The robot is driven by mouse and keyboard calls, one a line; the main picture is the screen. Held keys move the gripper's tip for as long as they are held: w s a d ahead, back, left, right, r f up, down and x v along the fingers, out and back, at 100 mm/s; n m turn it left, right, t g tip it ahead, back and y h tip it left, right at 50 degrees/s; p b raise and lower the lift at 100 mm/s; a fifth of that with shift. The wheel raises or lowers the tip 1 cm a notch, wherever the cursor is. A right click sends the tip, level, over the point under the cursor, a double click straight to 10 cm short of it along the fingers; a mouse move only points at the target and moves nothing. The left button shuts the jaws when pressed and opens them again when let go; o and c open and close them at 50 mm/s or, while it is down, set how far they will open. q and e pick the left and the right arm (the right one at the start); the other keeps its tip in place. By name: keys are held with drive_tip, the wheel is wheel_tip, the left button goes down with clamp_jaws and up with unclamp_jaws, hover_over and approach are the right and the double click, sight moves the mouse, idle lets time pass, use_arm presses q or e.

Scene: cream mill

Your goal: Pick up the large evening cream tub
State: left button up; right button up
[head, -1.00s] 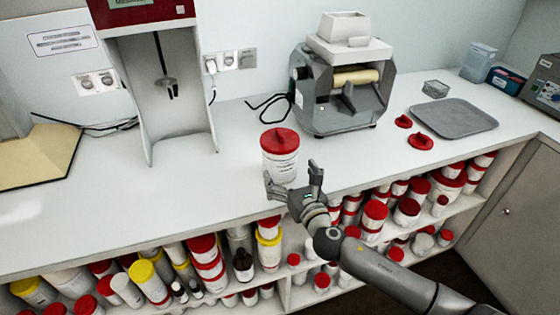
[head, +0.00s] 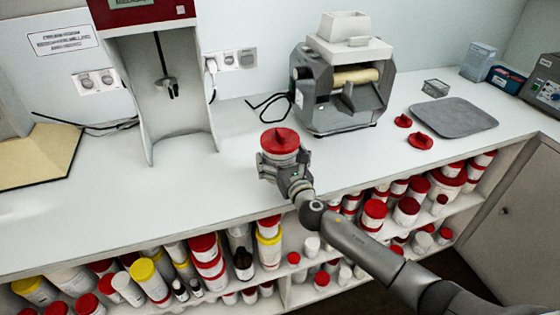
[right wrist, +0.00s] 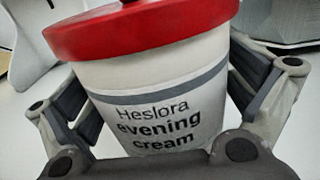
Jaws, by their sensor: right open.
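The large evening cream tub (head: 280,143) stands upright on the white worktop. It is white with a red lid, and its lower part is hidden behind my right gripper (head: 284,166) in the head view. In the right wrist view the tub (right wrist: 165,80) fills the middle, with its label reading "Heslora evening cream". My right gripper (right wrist: 168,105) is open, with one finger on each side of the tub. A gap shows beside the left finger; I cannot tell whether the right finger touches. My left gripper is not in view.
A roller mill (head: 343,85) stands behind and to the right. Two red lids (head: 420,141) and a grey tray (head: 455,116) lie further right. A mixer stand (head: 160,90) is at the left. Shelves below hold many tubs. The worktop left of the tub is clear.

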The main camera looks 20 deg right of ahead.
sight(280, 150)
drive_tip(key=c, duration=0.8)
drive_tip(key=shift+r, duration=0.1)
drive_tip(key=shift+r, duration=0.8)
drive_tip(key=s+r, duration=0.1)
drive_tip(key=r, duration=0.1)
drive_tip(key=s+a+r+p, duration=0.1)
drive_tip(key=s+r, duration=0.1)
drive_tip(key=r, duration=0.1)
drive_tip(key=s+r+p, duration=0.1)
drive_tip(key=s+r, duration=0.1)
drive_tip(key=shift+a+r, duration=0.2)
drive_tip(key=shift+a, duration=0.05)
drive_tip(key=s+r, duration=0.1)
drive_tip(key=s, duration=0.2)
drive_tip(key=s+a+r, duration=0.1)
drive_tip(key=s, duration=0.1)
drive_tip(key=s+a+r, duration=0.1)
drive_tip(key=s, duration=0.2)
drive_tip(key=shift+s+a+r, duration=0.2)
drive_tip(key=shift+s+r, duration=0.1)
drive_tip(key=shift+r, duration=0.1)
